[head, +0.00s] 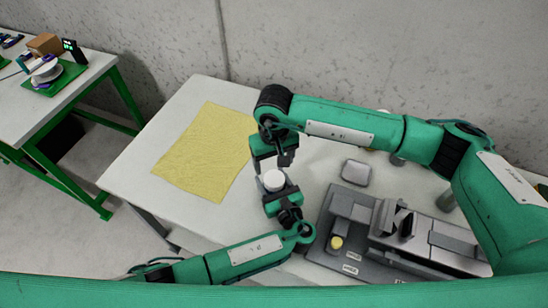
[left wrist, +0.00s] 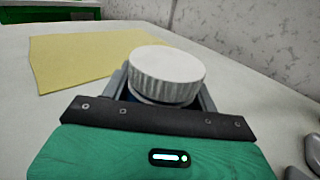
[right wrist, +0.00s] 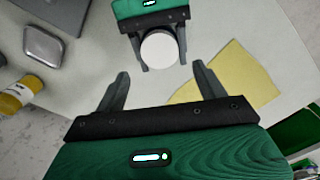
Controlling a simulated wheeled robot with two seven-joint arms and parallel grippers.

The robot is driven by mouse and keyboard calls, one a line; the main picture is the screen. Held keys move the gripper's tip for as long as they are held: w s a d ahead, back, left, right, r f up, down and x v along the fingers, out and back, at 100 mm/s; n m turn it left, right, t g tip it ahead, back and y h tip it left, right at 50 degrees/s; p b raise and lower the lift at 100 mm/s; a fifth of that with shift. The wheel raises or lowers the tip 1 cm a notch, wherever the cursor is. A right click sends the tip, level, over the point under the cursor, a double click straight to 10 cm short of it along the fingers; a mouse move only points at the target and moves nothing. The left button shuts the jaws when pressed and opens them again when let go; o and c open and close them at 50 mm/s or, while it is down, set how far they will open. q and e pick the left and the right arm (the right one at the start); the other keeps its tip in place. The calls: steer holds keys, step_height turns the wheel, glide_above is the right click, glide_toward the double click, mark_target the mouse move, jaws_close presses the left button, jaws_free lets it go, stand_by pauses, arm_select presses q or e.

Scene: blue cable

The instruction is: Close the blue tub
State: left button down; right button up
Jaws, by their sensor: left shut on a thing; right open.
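The tub has a white ribbed lid (left wrist: 166,75) on top, with a sliver of its dark blue body (left wrist: 150,99) showing below in the left wrist view. I cannot tell how tightly the lid sits. My left gripper (head: 277,190) is shut around the tub's body and holds it upright by the table's front edge. My right gripper (head: 284,160) is open and empty, just above and behind the lid in the head view. In the right wrist view the lid (right wrist: 159,50) shows beyond the open right fingers (right wrist: 160,76), apart from them.
A yellow cloth (head: 205,152) lies flat on the white table (head: 140,160). A green-legged side table (head: 30,115) stands far left.

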mark_target(274, 178)
step_height(274, 178, down, 7)
steer(key=shift+f, duration=0.1)
stand_by(0.3)
steer(key=c, duration=1)
steer(key=m, duration=0.6)
steer(key=shift+m, duration=0.4)
steer(key=o, duration=1.1)
